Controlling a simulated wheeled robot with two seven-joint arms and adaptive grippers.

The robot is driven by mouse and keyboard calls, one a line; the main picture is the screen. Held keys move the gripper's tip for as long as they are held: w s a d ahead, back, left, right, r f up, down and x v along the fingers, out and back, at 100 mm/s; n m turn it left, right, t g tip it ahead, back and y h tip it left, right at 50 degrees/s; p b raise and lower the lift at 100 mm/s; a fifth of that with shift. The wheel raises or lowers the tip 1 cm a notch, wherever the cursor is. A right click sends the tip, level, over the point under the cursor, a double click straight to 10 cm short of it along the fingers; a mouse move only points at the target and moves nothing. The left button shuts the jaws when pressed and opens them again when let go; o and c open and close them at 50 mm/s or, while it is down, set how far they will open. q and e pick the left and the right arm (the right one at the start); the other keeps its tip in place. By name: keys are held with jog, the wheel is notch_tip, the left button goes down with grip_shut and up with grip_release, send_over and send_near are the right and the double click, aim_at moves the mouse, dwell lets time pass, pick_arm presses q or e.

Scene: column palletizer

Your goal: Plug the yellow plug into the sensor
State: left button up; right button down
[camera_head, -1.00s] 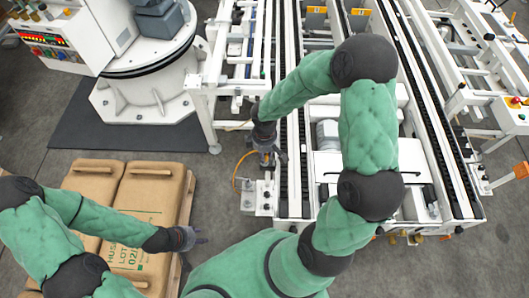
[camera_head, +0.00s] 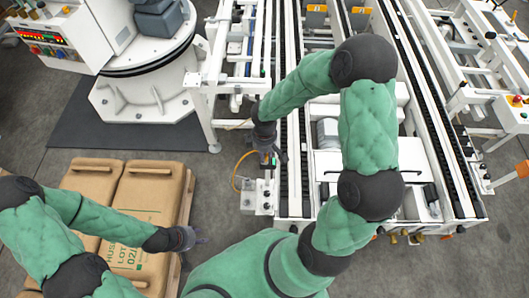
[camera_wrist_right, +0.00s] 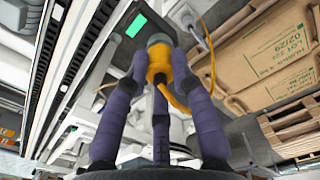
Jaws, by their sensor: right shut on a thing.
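The yellow plug (camera_wrist_right: 160,68) is between the fingertips of my right gripper (camera_wrist_right: 160,72) in the right wrist view, with a grey round end pointing away from the palm. Its orange cable (camera_wrist_right: 185,100) bends off to the right. A dark box with a lit green panel (camera_wrist_right: 137,24), possibly the sensor, lies just beyond the plug; I cannot tell whether they touch. In the head view my right gripper (camera_head: 269,157) is beside the conveyor frame, and the cable (camera_head: 237,172) loops to its left. My left gripper (camera_head: 192,238) is near the sacks; its fingers are too unclear to judge.
Brown sacks (camera_head: 145,197) lie on a pallet at lower left. The white conveyor (camera_head: 330,170) with dark chain tracks fills the middle and right. A white bracket (camera_head: 257,197) stands beside it. A round white machine base (camera_head: 145,105) is at upper left. Grey floor lies between.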

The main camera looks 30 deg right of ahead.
jog(key=c, duration=1)
grip_release()
jog(key=shift+o, duration=0.2)
jog(key=shift+r, duration=0.1)
notch_tip(320, 180, up, 12)
